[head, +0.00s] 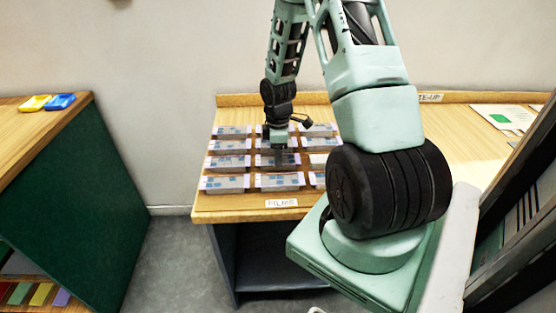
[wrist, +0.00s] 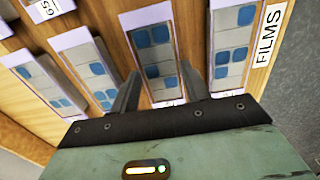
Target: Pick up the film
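Several films (head: 279,181) lie in rows on the wooden table, pale flat blocks with grey and blue squares on top. My gripper (head: 278,160) points down over the middle column in the head view and partly hides the films there. In the wrist view my gripper (wrist: 159,70) has its two fingers apart, one on each side of a film (wrist: 150,40).
A FILMS label (head: 281,203) is on the table's front edge. Other films stand close on both sides, such as one on the right (wrist: 231,45). A green-sided cabinet (head: 75,190) on the left bears yellow and blue trays (head: 60,102). A wall stands behind.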

